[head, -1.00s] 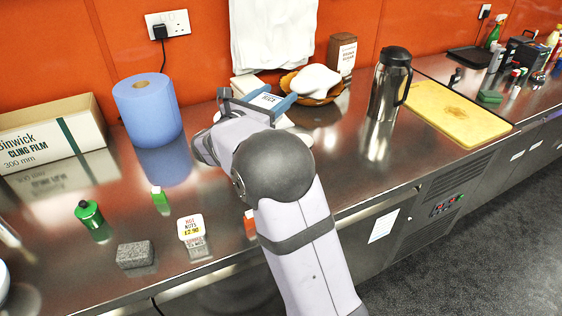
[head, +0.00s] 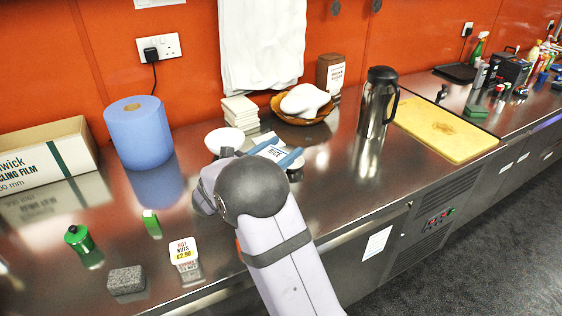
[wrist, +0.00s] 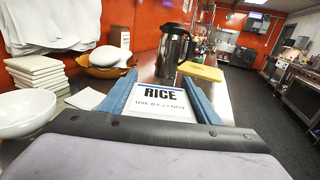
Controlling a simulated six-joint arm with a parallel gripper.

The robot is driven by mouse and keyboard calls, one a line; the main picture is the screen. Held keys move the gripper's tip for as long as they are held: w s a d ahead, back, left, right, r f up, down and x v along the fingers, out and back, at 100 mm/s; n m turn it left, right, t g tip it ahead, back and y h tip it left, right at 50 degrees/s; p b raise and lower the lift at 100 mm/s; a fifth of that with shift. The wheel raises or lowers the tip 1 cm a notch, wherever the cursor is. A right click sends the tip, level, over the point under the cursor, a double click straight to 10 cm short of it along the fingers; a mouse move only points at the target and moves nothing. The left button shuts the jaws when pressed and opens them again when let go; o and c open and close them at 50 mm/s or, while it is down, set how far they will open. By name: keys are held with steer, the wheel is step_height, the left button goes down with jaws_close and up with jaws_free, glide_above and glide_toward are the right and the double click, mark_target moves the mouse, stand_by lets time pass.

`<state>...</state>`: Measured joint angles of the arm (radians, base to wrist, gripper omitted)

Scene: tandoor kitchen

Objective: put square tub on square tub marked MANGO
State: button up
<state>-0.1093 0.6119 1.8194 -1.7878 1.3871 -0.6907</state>
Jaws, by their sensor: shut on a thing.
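My gripper (head: 275,153) is shut on a white square tub (wrist: 160,101) with a blue band, marked RICE and a use-by line. In the wrist view the blue fingers stand on either side of it. In the head view the RICE tub (head: 268,150) is held above the counter, partly hidden by my arm. I can read no MANGO marking in either view, so the tub marked MANGO is not identified.
A small HOT NUTS tub (head: 183,253) stands near the front edge.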

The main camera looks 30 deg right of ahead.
steer(key=shift+f, duration=1.95)
steer(key=shift+f, duration=0.1)
steer(key=o, duration=1.2)
steer(key=shift+r+p, duration=0.2)
steer(key=shift+p, duration=0.1)
steer(key=shift+s+a+f, duration=0.1)
steer(key=shift+a+f, duration=0.05)
steer(key=shift+a, duration=0.2)
steer(key=b+v, duration=0.3)
steer(key=v, duration=0.8)
